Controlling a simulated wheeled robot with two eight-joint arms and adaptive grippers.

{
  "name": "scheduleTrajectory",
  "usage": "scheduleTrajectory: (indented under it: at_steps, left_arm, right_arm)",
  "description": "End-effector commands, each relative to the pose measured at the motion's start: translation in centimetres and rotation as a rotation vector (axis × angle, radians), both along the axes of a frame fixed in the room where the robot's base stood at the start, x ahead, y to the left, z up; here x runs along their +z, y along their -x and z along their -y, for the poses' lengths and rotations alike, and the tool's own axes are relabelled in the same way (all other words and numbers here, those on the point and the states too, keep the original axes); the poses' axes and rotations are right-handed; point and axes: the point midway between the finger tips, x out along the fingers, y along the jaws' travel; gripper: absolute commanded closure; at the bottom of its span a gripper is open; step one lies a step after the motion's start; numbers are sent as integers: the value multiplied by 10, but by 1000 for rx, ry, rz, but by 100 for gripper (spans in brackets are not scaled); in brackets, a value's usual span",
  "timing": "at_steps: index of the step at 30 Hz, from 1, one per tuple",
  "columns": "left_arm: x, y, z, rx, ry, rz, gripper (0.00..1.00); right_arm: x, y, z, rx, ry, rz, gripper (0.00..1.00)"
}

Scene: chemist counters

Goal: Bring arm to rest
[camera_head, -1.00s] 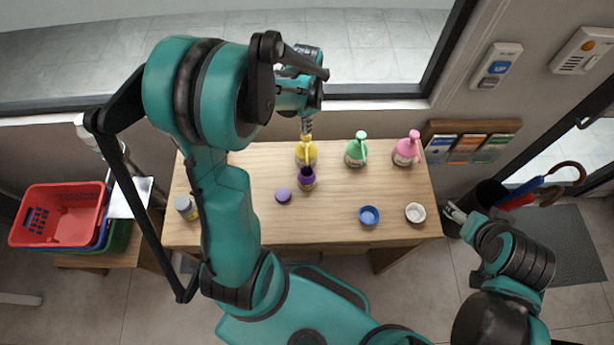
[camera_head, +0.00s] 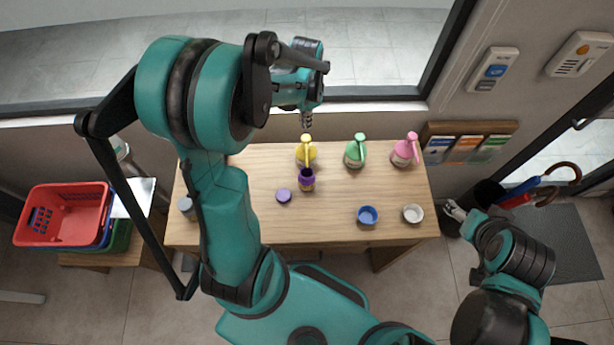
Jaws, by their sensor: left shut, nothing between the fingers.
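My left arm rises from below and bends over the left part of the wooden counter. My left gripper (camera_head: 306,120) is shut and empty, held above the yellow pump bottle (camera_head: 307,153) and apart from it. My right gripper (camera_head: 455,210) is off the counter's right edge, small and partly turned away; its finger state is unclear. A purple open container (camera_head: 307,181) stands just in front of the yellow bottle. A purple lid (camera_head: 283,196) lies on the counter to its left.
On the counter (camera_head: 330,222) stand a green pump bottle (camera_head: 355,152), a pink one (camera_head: 405,150), a blue bowl (camera_head: 367,215), a white bowl (camera_head: 413,213) and a grey-capped jar (camera_head: 187,207). Umbrellas (camera_head: 530,187) stand at right.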

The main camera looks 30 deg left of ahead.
Motion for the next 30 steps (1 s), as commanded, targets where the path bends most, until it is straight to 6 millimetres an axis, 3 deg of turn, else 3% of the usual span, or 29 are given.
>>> scheduleTrajectory:
  at_steps: [7,23,26,30]
  left_arm:
    - [26,0,0,0,0,0,100]
    - [25,0,0,0,0,0,100]
    - [23,1,2,6,-2,8,100]
    - [12,11,16,51,-13,67,100]
  right_arm:
    - [18,0,0,0,0,0,29]
    - [16,0,0,0,0,0,29]
    - [11,0,0,0,0,0,29]
    - [-22,0,0,0,0,0,29]
